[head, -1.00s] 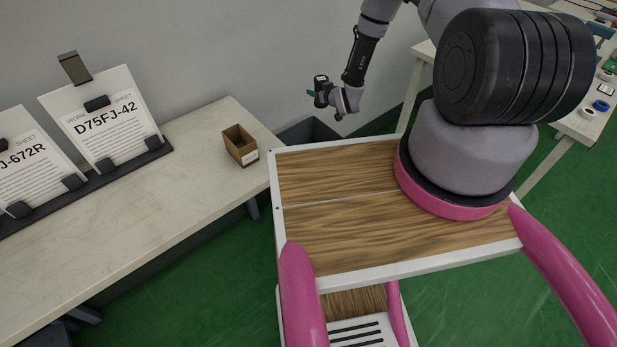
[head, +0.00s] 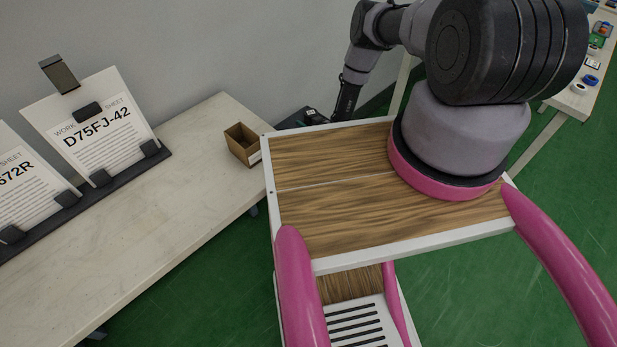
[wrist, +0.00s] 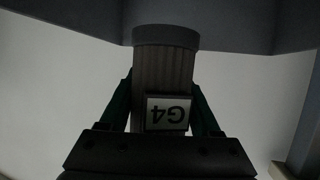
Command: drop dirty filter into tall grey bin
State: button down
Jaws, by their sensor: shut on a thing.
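The dirty filter (wrist: 165,75) is a dark pleated cylinder with a white label reading G4, upside down in the wrist view. My gripper (wrist: 165,105) is shut on it, one green-tinted finger on each side. In the head view my gripper (head: 314,116) is low behind the far edge of my wooden top and partly hidden; the filter cannot be made out there. The tall grey bin (head: 290,120) shows only as a dark sliver behind that edge, beside my gripper. A dark grey band (wrist: 60,20) crosses the top of the wrist view, beyond the filter, probably part of the bin.
A pale table (head: 150,220) at left holds a small open brown box (head: 242,145) and a dark rack (head: 110,180) with work sheets (head: 95,130). Another table (head: 575,95) with small parts stands at far right. A grey wall closes off the back. Green floor is clear at right.

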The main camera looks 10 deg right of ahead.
jog(key=shift+f, duration=0.45)
grip_release()
jog(key=v, duration=1.1)
jog(key=shift+w, duration=0.1)
